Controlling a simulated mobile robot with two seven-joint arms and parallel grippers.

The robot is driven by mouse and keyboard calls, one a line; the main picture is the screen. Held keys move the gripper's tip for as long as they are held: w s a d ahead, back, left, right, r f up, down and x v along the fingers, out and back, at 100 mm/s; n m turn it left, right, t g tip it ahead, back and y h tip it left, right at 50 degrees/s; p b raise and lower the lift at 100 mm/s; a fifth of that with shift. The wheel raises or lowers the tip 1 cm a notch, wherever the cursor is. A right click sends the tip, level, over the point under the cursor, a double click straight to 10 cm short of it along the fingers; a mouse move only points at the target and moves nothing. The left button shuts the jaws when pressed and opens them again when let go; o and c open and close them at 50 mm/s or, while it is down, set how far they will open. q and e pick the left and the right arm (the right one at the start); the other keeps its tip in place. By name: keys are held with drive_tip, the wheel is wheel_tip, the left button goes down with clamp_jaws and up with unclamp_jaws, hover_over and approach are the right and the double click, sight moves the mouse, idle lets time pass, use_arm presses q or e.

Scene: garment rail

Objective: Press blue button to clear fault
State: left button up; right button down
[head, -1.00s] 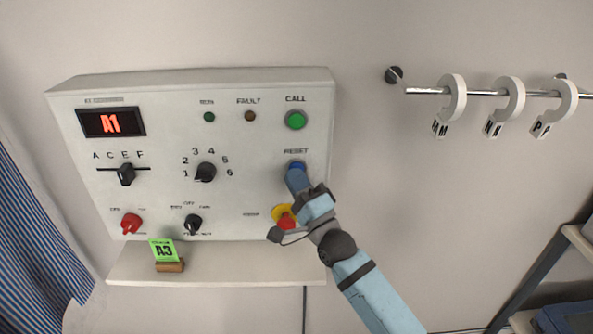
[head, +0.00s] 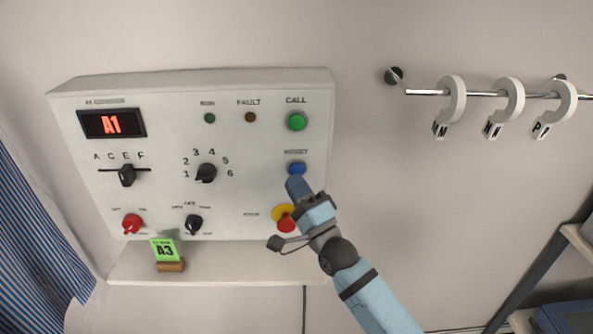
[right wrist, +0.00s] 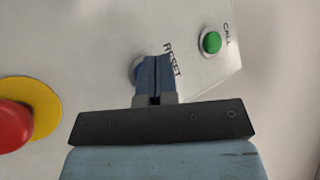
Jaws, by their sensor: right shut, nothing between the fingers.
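The blue button (head: 296,168), under the label RESET, is on the right side of the white control panel (head: 130,205). My right gripper (head: 293,181) is shut and empty, its tips just below the blue button in the head view. In the right wrist view the shut fingers (right wrist: 154,62) overlap the blue button (right wrist: 138,70) and hide part of it; I cannot tell whether they touch it. The FAULT lamp (head: 250,117) looks dark brown, unlit. My left gripper is not in view.
A red stop button (head: 286,225) on a yellow ring sits just below the blue button, beside my gripper. A green CALL button (head: 296,121) is above. A shelf (head: 220,265) with a green A3 card (head: 163,249) lies below. A rail (head: 480,93) with hooks is at right.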

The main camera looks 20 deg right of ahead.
drive_tip(key=s, duration=0.2)
drive_tip(key=s+a+p, duration=0.1)
drive_tip(key=s, duration=0.1)
drive_tip(key=shift+s+a, duration=0.15)
drive_tip(key=shift+s, duration=0.15)
drive_tip(key=s+d+f+n+g+h+p, duration=0.1)
drive_tip(key=s+d+f+n+g+h, duration=0.1)
drive_tip(key=s+f+n+g, duration=0.4)
drive_tip(key=s+d+f+n+g+h+p, duration=0.2)
drive_tip(key=s+f+n+g, duration=0.4)
drive_tip(key=s+f+n, duration=0.4)
drive_tip(key=s+f, duration=0.3)
drive_tip(key=f, duration=0.4)
drive_tip(key=s+f, duration=0.3)
drive_tip(key=f, duration=0.4)
drive_tip(key=shift+s+f, duration=0.2)
drive_tip(key=shift+s, duration=0.2)
